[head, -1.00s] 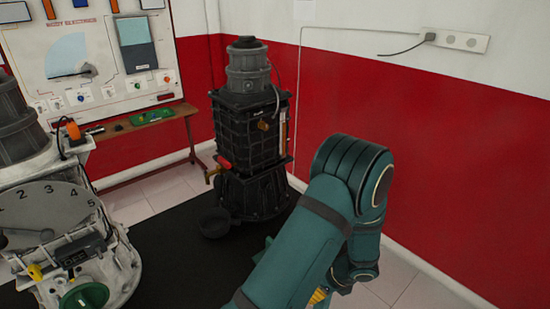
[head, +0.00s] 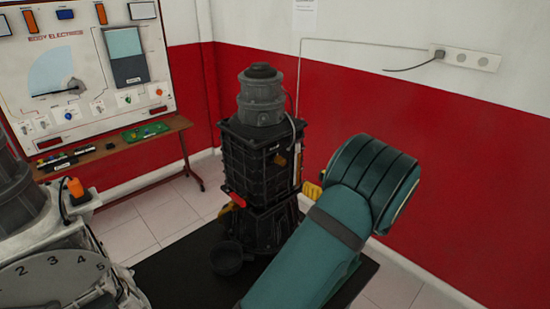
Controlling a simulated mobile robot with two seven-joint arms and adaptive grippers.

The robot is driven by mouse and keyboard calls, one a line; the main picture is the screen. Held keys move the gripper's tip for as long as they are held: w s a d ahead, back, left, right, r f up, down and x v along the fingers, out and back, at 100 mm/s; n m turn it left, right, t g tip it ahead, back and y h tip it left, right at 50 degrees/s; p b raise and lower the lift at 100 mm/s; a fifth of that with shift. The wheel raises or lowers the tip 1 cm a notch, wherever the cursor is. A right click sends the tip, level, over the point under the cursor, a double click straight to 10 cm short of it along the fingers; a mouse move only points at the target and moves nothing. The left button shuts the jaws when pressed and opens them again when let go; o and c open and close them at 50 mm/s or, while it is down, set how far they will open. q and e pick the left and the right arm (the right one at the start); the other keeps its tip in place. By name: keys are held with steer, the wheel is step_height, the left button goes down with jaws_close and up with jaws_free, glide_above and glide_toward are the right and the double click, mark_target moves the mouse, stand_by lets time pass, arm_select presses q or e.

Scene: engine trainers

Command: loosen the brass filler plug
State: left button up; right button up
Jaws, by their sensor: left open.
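The black ribbed engine trainer (head: 262,165) stands upright with a grey cylinder on top. A small brass-coloured piece (head: 280,160), which looks like the filler plug, sits on its upper front face. A red-handled brass tap (head: 234,202) is at its lower left. My left arm rises from the bottom and hides the trainer's lower right. Only a yellow part of my left gripper (head: 313,190) shows, just right of the trainer and apart from the plug. It is open; most of it is hidden behind my arm. My right gripper is out of view.
A black bowl (head: 226,258) stands at the trainer's foot on a dark mat (head: 185,275). A grey-white engine trainer with a numbered dial (head: 60,280) is at lower left. A wooden bench (head: 130,148) and a display board stand behind. A red and white wall closes off the right.

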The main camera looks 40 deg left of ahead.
mark_target(284, 163)
arm_select(q)
steer(key=a, duration=0.4)
steer(key=a+p, duration=0.1)
steer(key=a, duration=0.4)
steer(key=w+a, duration=0.1)
steer(key=a, duration=0.3)
steer(key=shift+w+a, duration=0.1)
steer(key=shift+a, duration=0.2)
jaws_close()
